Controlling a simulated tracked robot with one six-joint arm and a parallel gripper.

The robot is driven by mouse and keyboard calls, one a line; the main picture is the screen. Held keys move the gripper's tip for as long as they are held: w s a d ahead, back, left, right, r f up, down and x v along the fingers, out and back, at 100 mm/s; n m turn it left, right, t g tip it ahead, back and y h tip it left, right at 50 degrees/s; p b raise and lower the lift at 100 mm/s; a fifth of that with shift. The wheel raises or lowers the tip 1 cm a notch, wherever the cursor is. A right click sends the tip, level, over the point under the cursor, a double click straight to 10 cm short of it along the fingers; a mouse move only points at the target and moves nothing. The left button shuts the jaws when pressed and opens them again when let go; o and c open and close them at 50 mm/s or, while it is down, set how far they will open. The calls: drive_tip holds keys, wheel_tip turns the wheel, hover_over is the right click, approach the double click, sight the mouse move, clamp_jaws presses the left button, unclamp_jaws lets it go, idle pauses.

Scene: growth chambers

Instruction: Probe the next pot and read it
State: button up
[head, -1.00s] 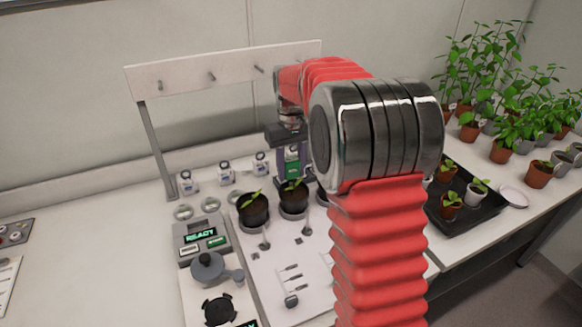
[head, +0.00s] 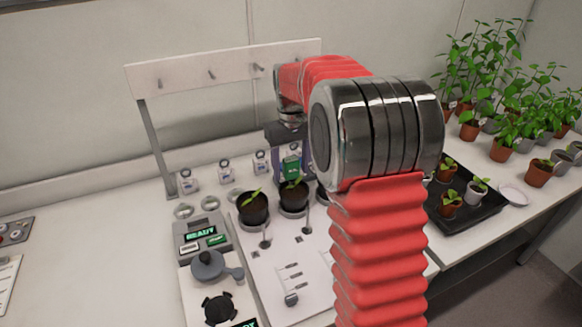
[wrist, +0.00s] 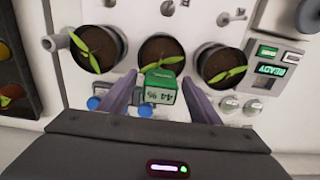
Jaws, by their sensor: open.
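Three dark pots with seedlings stand in a row in the wrist view: left pot (wrist: 98,48), middle pot (wrist: 161,55) and right pot (wrist: 221,66). A green block with a pale numbered face (wrist: 160,87) lies between my fingers, overlapping the middle pot's near rim in the wrist view. My gripper (wrist: 161,92) is open around it, with gaps at both sides. I cannot tell whether the block's lower end touches soil.
A grey box with a lit READY display (head: 201,233) stands left of the pots. Several small tagged items (head: 224,171) line the back below a pegged rack (head: 225,70). A black tray (head: 481,216) with small pots is at right.

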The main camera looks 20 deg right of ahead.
drive_tip(key=shift+r, duration=0.15)
wheel_tip(320, 180, up, 13)
drive_tip(key=shift+r, duration=0.2)
idle(0.3)
idle(0.4)
drive_tip(key=f, duration=0.3)
drive_tip(key=shift+w+f+m, duration=0.3)
drive_tip(key=shift+f+m, duration=0.1)
drive_tip(key=s+a+f+t, duration=0.1)
drive_tip(key=s+a, duration=0.3)
drive_tip(key=s, duration=0.6)
drive_tip(key=s+a+f+t, duration=0.1)
drive_tip(key=s+a, duration=0.3)
drive_tip(key=s, duration=0.6)
drive_tip(key=s+a+f+t, duration=0.1)
drive_tip(key=s+a+t, duration=0.2)
drive_tip(key=s, duration=0.6)
drive_tip(key=shift+s+a+f+n+t, duration=0.3)
drive_tip(key=shift+s+a+n, duration=0.1)
drive_tip(key=shift+a, duration=0.25)
